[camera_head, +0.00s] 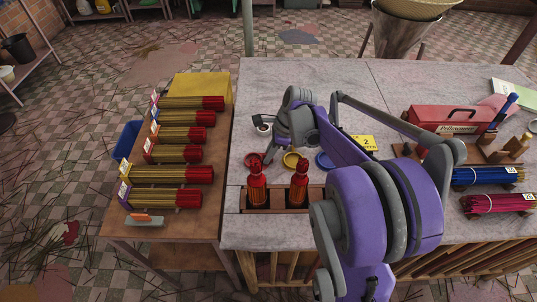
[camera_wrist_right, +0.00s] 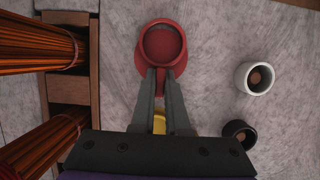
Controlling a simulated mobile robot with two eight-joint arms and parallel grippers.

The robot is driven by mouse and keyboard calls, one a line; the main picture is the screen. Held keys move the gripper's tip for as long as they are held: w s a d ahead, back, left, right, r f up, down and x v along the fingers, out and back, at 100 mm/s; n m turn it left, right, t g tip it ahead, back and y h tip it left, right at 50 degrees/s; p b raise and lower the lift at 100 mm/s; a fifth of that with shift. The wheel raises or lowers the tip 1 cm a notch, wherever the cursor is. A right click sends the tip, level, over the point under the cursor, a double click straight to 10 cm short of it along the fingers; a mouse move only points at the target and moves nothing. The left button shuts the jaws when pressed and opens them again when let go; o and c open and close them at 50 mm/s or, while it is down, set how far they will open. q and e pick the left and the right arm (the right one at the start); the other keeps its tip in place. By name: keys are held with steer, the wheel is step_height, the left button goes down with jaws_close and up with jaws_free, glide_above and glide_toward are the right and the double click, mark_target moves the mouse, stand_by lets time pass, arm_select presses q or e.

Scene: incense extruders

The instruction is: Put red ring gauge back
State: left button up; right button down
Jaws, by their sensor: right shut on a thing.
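The red ring gauge (camera_wrist_right: 143,57) shows large in the right wrist view, with its short handle between my fingers. My right gripper (camera_wrist_right: 160,78) is shut on that handle. In the head view the red ring gauge (camera_head: 252,159) is at the left end of a row, just behind the sunken wooden tray. The yellow ring gauge (camera_head: 294,161) and blue ring gauge (camera_head: 323,160) lie to its right. Part of the yellow gauge (camera_wrist_right: 159,122) shows between my fingers. I cannot tell whether the red gauge touches the table. My left gripper is not in view.
Two red-topped stick bundles (camera_head: 299,186) stand in the tray (camera_head: 278,210) close in front. A white cup (camera_wrist_right: 243,78) and a black cup (camera_wrist_right: 228,133) stand nearby. Incense bundles (camera_head: 170,175) lie on the left side table. A red toolbox (camera_head: 445,118) is at right.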

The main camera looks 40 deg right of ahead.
steer(key=c, duration=1.4)
jaws_free()
steer(key=shift+f, duration=0.15)
steer(key=o, duration=0.5)
steer(key=p+v, duration=0.1)
steer(key=v, duration=1.1)
steer(key=shift+r, duration=0.2)
